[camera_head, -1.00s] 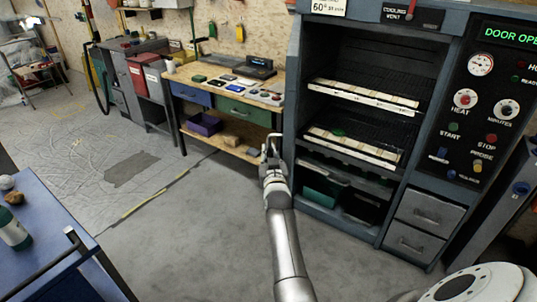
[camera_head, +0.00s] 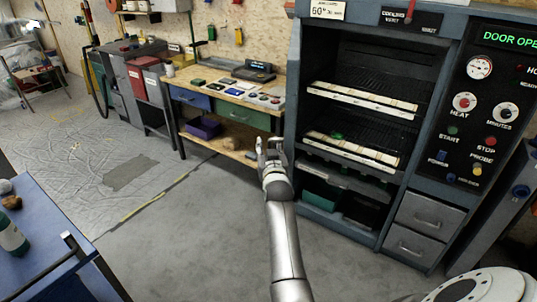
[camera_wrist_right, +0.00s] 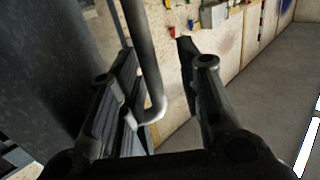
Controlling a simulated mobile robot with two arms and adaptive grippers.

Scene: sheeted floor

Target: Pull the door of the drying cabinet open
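The drying cabinet (camera_head: 296,95) stands at the right in the head view. Its front is uncovered, showing shelves inside, and its display (camera_head: 510,38) reads "DOOR OPE", cut off by the frame edge. The door is not clear in the head view, perhaps edge-on at the cabinet's left. My right gripper (camera_head: 271,143) is beside the cabinet's left front edge. In the right wrist view a grey bar handle (camera_wrist_right: 143,50) passes between the spread fingers of this gripper (camera_wrist_right: 160,75). A dark panel (camera_wrist_right: 45,70) lies left of it, likely the door. My left gripper is not in view.
A workbench (camera_head: 225,105) with tools stands behind and left of my right gripper. A blue cart (camera_head: 35,245) is at the lower left. The grey floor (camera_head: 190,240) between the cart and the cabinet is clear.

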